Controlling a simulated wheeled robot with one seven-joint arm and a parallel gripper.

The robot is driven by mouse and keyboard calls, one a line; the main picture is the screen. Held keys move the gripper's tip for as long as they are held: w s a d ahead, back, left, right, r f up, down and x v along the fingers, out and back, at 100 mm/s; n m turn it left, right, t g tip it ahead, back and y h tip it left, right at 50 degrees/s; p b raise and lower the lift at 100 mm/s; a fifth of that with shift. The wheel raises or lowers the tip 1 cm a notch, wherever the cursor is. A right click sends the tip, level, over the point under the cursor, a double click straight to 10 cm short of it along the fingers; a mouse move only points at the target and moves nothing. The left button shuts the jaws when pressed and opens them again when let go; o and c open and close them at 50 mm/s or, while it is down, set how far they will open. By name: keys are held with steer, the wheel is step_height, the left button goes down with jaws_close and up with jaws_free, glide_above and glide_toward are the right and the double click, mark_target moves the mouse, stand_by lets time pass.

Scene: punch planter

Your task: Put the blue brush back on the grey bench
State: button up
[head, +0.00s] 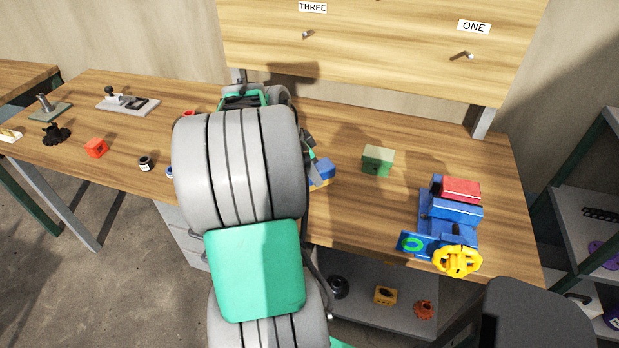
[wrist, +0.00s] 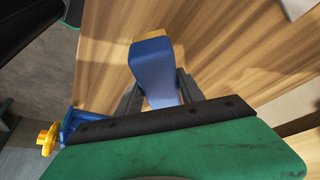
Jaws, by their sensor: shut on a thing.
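The blue brush (head: 322,170) has a blue body and a yellow end. My gripper (wrist: 161,88) is shut on it, with a dark finger on each side of the blue body (wrist: 153,68). In the head view my arm hides most of the gripper. The grey bench (head: 345,218) has a wooden top and grey legs and drawers. The brush is over the middle of its top, with the yellow end towards the wood; I cannot tell whether it touches.
A pale green block (head: 377,160) lies right of the brush. A blue vise (head: 450,212) with a yellow handwheel and red block stands at the bench's right end. A red block (head: 96,147) and several tools lie left. A peg board (head: 380,45) rises behind.

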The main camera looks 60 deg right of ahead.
mark_target(309, 181)
steer(key=shift+w+d+f, duration=0.1)
steer(key=shift+w+f, duration=0.05)
steer(key=shift+f, duration=0.9)
steer(key=shift+w+d+f, duration=0.1)
steer(key=shift+f, duration=0.95)
steer(key=o, duration=1.5)
steer(key=shift+r, duration=0.1)
steer(key=shift+c, duration=0.2)
